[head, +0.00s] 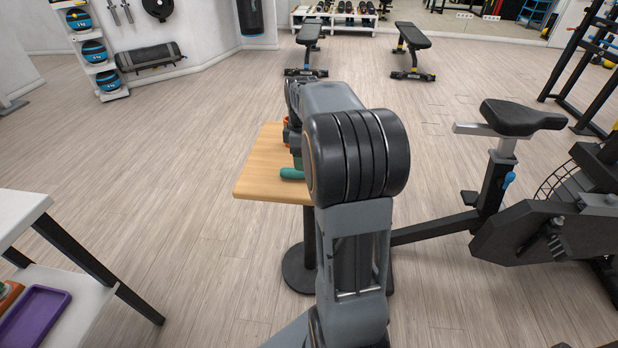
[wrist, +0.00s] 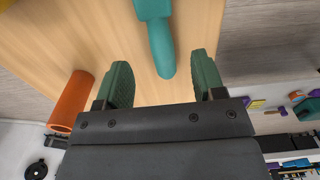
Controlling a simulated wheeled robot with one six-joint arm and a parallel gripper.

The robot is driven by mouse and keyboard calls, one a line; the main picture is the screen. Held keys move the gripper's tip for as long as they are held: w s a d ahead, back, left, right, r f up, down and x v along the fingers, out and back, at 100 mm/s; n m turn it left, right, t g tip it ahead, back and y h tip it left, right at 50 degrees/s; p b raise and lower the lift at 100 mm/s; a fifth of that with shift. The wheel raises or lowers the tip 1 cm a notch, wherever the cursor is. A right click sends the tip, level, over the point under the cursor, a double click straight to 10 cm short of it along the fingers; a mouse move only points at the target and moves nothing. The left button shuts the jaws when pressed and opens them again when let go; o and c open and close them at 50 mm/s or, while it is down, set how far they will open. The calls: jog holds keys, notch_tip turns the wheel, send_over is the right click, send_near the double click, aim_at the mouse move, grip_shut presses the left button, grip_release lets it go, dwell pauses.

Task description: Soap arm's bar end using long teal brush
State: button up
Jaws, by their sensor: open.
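A teal brush (wrist: 160,42) lies on the wooden tabletop; its handle points toward my gripper in the wrist view, and its far end runs out of the top of the picture. My gripper (wrist: 160,72) is open, with one green finger on each side of the handle's end and visible gaps between. I cannot make out an arm with a bar end or any soap.
An orange cylinder (wrist: 71,101) is on the wooden table (head: 262,185), left of my gripper in the wrist view. An exercise bike (head: 520,190) stands on the right. A white table (head: 20,212) with a purple tray (head: 36,316) below is on the left. Open floor lies between.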

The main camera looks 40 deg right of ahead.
aim_at(285, 173)
jog(key=shift+f+b, duration=0.95)
jog(key=shift+f, duration=1.9)
jog(key=shift+r, duration=0.1)
jog(key=c, duration=1)
